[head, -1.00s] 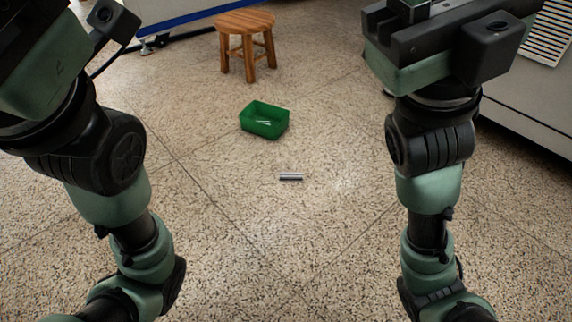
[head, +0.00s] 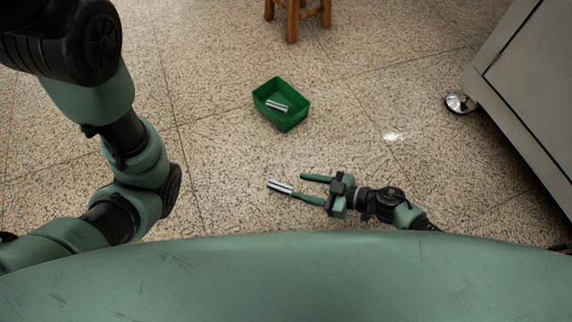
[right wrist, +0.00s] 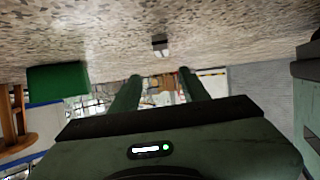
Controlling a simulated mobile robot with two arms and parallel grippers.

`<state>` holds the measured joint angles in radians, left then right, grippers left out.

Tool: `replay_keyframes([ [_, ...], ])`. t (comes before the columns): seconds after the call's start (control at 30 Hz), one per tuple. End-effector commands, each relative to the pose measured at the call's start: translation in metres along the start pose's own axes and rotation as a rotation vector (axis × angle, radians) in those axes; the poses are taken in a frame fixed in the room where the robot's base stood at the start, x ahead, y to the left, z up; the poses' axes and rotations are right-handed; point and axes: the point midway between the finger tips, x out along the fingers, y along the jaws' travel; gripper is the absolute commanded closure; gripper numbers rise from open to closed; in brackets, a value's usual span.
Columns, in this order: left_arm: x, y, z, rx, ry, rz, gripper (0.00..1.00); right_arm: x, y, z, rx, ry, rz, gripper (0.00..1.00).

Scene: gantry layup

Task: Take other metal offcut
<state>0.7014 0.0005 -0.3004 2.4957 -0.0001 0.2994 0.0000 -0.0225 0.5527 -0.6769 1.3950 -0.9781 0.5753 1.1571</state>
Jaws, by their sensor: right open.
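A short silvery metal offcut (head: 280,187) lies on the speckled floor. In the right wrist view, where the scene appears upside down, the offcut (right wrist: 160,45) sits ahead of the fingertips, roughly centred between them. My right gripper (head: 298,186) is low near the floor, open and empty, its two green fingers pointing left at the offcut. The right gripper (right wrist: 160,77) also shows in the wrist view. I cannot tell if the lower finger touches the offcut. Another metal offcut (head: 277,105) lies inside a green bin (head: 290,123). My left gripper is out of view.
The green bin stands on the floor beyond the offcut; it also shows in the right wrist view (right wrist: 57,83). A wooden stool (head: 292,20) is farther back. A grey cabinet on casters (head: 530,95) stands at the right. The floor around the offcut is clear.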

Motion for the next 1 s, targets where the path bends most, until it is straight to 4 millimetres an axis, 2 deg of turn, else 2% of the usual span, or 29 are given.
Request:
replay_keyframes([
  [0.03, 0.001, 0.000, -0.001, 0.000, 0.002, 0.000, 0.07, -0.003, -0.005, 0.010, 0.015, -0.022, -0.008, 0.55],
  [0.13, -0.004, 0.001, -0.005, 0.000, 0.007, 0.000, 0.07, 0.002, -0.008, 0.019, 0.022, -0.035, -0.014, 0.55],
  [0.37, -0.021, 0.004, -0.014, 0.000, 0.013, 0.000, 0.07, 0.028, -0.008, 0.021, 0.019, -0.032, -0.012, 0.55],
  [0.5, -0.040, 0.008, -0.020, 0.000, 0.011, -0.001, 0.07, 0.047, -0.010, 0.025, 0.019, -0.030, -0.012, 0.55],
  [0.7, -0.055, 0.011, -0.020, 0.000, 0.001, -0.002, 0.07, 0.070, -0.010, 0.022, 0.019, -0.031, -0.010, 0.55],
  [0.97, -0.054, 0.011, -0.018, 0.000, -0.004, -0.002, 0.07, 0.072, -0.010, 0.019, 0.020, -0.032, -0.010, 0.55],
  [1.0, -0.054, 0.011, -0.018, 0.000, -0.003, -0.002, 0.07, 0.072, -0.010, 0.019, 0.020, -0.032, -0.010, 0.57],
])
